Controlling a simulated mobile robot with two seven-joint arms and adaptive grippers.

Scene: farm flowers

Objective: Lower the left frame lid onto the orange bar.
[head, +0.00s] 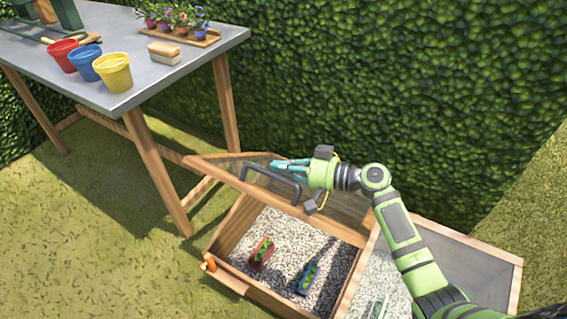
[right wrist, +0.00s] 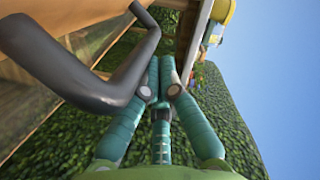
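The left frame lid (head: 258,187), a wood-edged clear panel with a dark handle (head: 262,180), is raised and tilted above the left compartment of the wooden frame. The orange bar (head: 209,263) is a short piece at that compartment's front left corner, with a clear gap below the lid's edge. My right gripper (head: 278,163) is at the lid by the handle. In the right wrist view its fingers (right wrist: 160,75) are drawn together beside the dark handle (right wrist: 125,75), which does not pass between them. I cannot tell whether they touch it. My left gripper is out of view.
Red (head: 261,253) and blue (head: 307,278) planters sit on gravel in the left compartment. The right compartment (head: 478,262) adjoins it. A metal-topped table (head: 130,45) with pots stands at the upper left. A hedge (head: 400,80) rises behind; open grass lies at the left.

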